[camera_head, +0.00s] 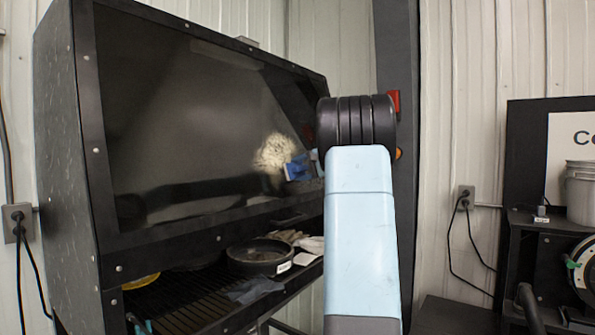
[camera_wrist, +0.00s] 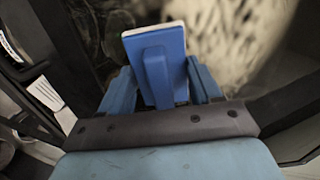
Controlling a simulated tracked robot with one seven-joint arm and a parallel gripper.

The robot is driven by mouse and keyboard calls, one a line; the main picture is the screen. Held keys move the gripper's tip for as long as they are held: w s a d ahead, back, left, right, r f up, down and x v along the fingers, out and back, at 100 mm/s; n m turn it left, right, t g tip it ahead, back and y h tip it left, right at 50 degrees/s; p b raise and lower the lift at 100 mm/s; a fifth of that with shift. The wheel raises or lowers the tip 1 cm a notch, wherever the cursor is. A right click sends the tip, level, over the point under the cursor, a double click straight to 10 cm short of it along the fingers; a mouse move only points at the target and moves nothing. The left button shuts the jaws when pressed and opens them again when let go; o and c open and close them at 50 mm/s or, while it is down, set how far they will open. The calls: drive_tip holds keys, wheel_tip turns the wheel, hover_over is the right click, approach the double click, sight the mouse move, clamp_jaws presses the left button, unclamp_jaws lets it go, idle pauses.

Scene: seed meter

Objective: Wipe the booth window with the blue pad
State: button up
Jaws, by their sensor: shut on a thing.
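The booth window (camera_head: 180,110) is a dark, sloping pane in a black frame. A pale, patchy smudge (camera_head: 273,152) lies on its lower right part and also shows behind the pad in the wrist view (camera_wrist: 235,40). My gripper (camera_wrist: 162,85) is shut on the handle of the blue pad (camera_wrist: 155,33), which has a pale layer along its edge. In the head view the pad (camera_head: 297,169) is just right of the smudge, near the window's lower right corner. My arm hides part of the gripper there. I cannot tell whether the pad touches the glass.
Below the window is a dark slatted shelf (camera_head: 185,302) with a black round pan (camera_head: 258,258), pale gloves (camera_head: 308,243) and a yellow item (camera_head: 141,281). A dark post (camera_head: 398,40) stands behind my arm. A bench with a grey bucket (camera_head: 580,190) is at right.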

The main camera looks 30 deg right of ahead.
sight(294, 167)
drive_tip(key=shift+w+d, duration=0.8)
drive_tip(key=shift+d, duration=1.7)
drive_tip(key=shift+s+a+r, duration=0.15)
drive_tip(key=shift+a+r, duration=0.5)
drive_tip(key=shift+a, duration=0.35)
drive_tip(key=shift+s+a+r, duration=0.1)
drive_tip(key=shift+a+r, duration=0.55)
drive_tip(key=shift+a, duration=0.3)
